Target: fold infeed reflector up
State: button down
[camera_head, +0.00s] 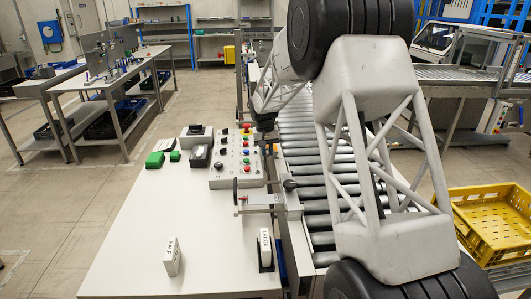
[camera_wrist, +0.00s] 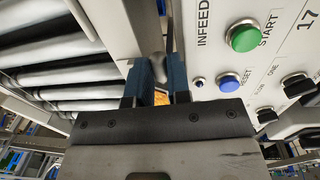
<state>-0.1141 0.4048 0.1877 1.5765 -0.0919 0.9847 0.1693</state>
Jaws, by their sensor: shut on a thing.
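In the wrist view my gripper (camera_wrist: 160,66) has its two blue fingers close together, shut on a small part beside the infeed panel. A small orange patch, likely the infeed reflector (camera_wrist: 165,90), shows between the fingers near the gripper body. A grey rounded piece shows between the fingertips. The fingers hide most of the held part, so its fold angle cannot be told. In the head view my arm reaches to the far side of the control box, and the fingers cannot be made out there.
The infeed panel (camera_wrist: 225,70) with a green START button (camera_wrist: 243,36) and blue RESET button (camera_wrist: 229,82) is close right of the fingers. Conveyor rollers (camera_wrist: 70,75) lie left. The head view shows a control box (camera_head: 225,174), white table (camera_head: 205,225) and yellow crate (camera_head: 497,252).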

jog(key=d+y, duration=0.1)
jog(key=y, duration=0.1)
jog(key=d+r+y, duration=0.1)
jog(key=y, duration=0.2)
jog(key=d+y, duration=0.2)
jog(key=shift+r, duration=0.2)
jog(key=d+y, duration=0.1)
jog(key=y, duration=0.1)
jog(key=d+y, duration=0.1)
jog(key=y, duration=0.1)
jog(key=shift+d+f+y, duration=0.15)
jog(key=shift+f+y, duration=0.05)
jog(key=shift+y, duration=0.1)
jog(key=shift+d+f+y, duration=0.15)
jog(key=shift+d+y, duration=0.25)
jog(key=shift+y, duration=0.5)
jog(key=c, duration=1.1)
grip_release()
jog(key=shift+d, duration=0.1)
jog(key=shift+v, duration=3.85)
